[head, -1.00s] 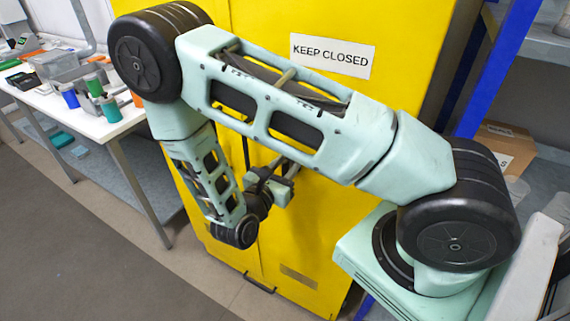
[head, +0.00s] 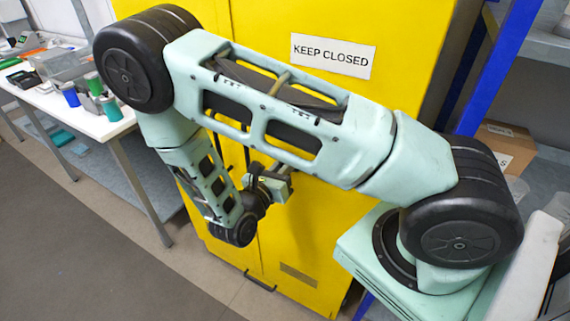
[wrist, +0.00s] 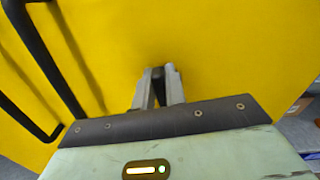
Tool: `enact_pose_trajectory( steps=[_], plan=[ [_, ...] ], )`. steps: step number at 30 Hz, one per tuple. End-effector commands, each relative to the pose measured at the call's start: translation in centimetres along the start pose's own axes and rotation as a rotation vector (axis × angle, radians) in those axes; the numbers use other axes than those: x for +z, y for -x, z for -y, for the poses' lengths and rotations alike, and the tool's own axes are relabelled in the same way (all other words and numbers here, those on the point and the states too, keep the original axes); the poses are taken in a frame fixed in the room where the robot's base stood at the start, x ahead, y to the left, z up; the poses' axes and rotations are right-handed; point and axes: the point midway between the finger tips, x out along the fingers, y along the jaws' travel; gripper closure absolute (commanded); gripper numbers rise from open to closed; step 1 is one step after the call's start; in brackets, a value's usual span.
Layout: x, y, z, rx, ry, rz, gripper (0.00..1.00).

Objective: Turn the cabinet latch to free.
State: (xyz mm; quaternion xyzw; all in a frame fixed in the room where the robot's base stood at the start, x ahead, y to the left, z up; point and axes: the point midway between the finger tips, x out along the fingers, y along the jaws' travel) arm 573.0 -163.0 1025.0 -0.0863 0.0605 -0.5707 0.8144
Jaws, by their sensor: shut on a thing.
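The yellow cabinet (head: 330,225) stands in front of me with a "KEEP CLOSED" label (head: 333,55) on it. In the wrist view the cabinet's yellow face (wrist: 215,45) fills most of the picture. My gripper (wrist: 159,78) is against that face, its two grey fingers close together on a small dark piece, the latch (wrist: 158,73). The fingers hide most of the latch, so its exact angle cannot be read. In the head view my gripper (head: 275,182) shows below my upper arm, and the latch is hidden there.
Two long black door handles (wrist: 45,55) run along the cabinet left of my gripper. A white table with tools and coloured cups (head: 88,118) stands at the left. A blue-framed shelf (head: 500,70) with a cardboard box (head: 503,143) is at the right.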

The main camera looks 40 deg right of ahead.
Motion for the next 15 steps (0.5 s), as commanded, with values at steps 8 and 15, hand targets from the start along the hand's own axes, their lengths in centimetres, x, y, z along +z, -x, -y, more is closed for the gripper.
enact_pose_trajectory(
  steps=[8, 15],
  plan=[
    [0.1, 0.1, -0.7, 0.003, 0.256, 0.001, 1.00],
    [-0.1, 0.1, -1.2, 0.002, 0.485, 0.002, 1.00]
  ],
)
